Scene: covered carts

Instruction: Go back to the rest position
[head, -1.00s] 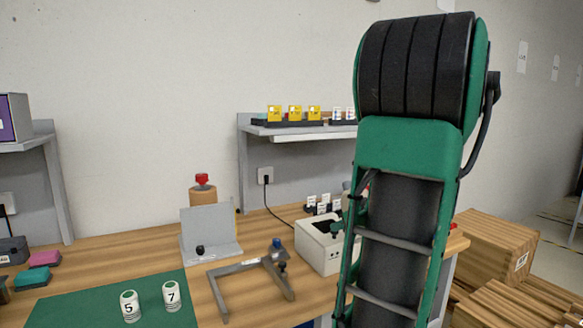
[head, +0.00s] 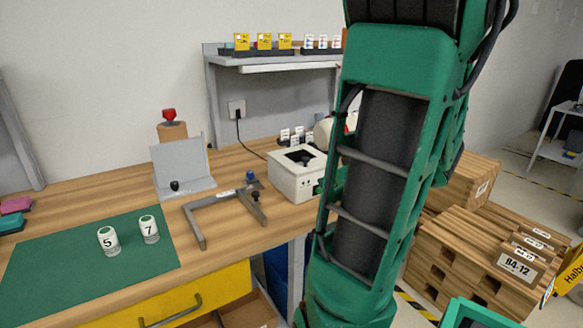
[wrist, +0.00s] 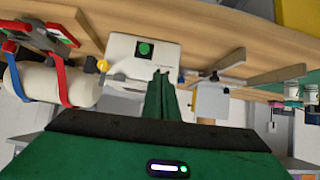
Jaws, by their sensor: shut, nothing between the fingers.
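My arm (head: 375,170) stands large and close in the head view, right of centre, and hides part of the bench's right end. My gripper (wrist: 161,80) shows in the wrist view with its two green fingers closed together and nothing between them. In that view the scene is upside down. A white box with a green button (wrist: 145,49) appears beyond the fingertips, with a gap I cannot judge. In the head view the same white box (head: 291,182) stands on the bench left of my arm. I cannot make out my gripper in the head view.
The wooden bench (head: 90,195) holds a green mat (head: 75,275) with canister 5 (head: 108,240) and canister 7 (head: 149,229), a grey frame (head: 195,220) and an angled plate (head: 180,165). A yellow drawer (head: 190,300) is below. Wooden crates (head: 450,255) stand at right.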

